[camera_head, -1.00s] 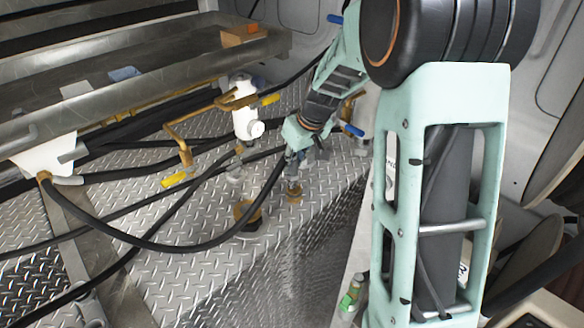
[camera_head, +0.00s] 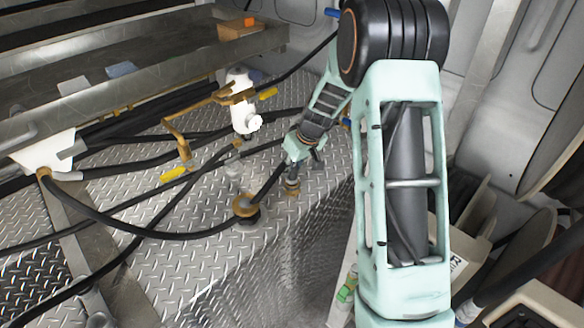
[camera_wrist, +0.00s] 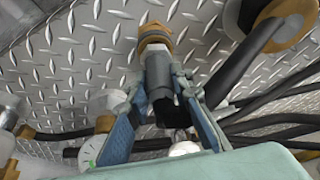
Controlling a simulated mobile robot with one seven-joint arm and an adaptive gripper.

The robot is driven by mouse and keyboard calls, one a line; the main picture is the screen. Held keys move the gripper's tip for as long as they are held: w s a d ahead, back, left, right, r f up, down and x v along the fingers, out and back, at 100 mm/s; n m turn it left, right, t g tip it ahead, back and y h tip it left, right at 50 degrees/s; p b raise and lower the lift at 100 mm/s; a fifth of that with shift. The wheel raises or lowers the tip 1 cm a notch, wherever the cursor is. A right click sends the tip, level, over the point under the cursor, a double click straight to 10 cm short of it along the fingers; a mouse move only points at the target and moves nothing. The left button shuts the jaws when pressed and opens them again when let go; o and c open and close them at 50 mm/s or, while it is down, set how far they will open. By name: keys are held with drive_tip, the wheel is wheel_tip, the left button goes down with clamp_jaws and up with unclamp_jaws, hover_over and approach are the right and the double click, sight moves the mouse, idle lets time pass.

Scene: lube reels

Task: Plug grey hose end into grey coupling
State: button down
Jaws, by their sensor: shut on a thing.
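My gripper (camera_wrist: 160,98) is shut on the dark grey hose end (camera_wrist: 161,75), with one finger on each side of it. The brass-coloured coupling with a grey top (camera_wrist: 155,38) stands on the diamond plate, straight beyond the hose end and in line with it. The two seem to meet; how deep the hose end sits is hidden. In the head view my gripper (camera_head: 296,164) is low over the plate, and the coupling (camera_head: 292,187) is just below it. The black hose (camera_head: 150,233) sags from the left and rises to my gripper.
Another brass fitting (camera_head: 245,207) sits on the plate left of the coupling, close to the hose. A white valve body (camera_head: 241,100) with brass pipes and yellow-handled parts stands behind. Several black hoses cross the plate. A metal shelf (camera_head: 130,70) lies at upper left.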

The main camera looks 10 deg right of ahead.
drive_tip(key=shift+f, duration=0.15)
drive_tip(key=c, duration=1.7)
unclamp_jaws()
drive_tip(key=shift+r, duration=0.45)
drive_tip(key=b+v, duration=0.1)
drive_tip(key=v, duration=1)
drive_tip(key=shift+s+r, duration=0.15)
drive_tip(key=shift+r, duration=0.05)
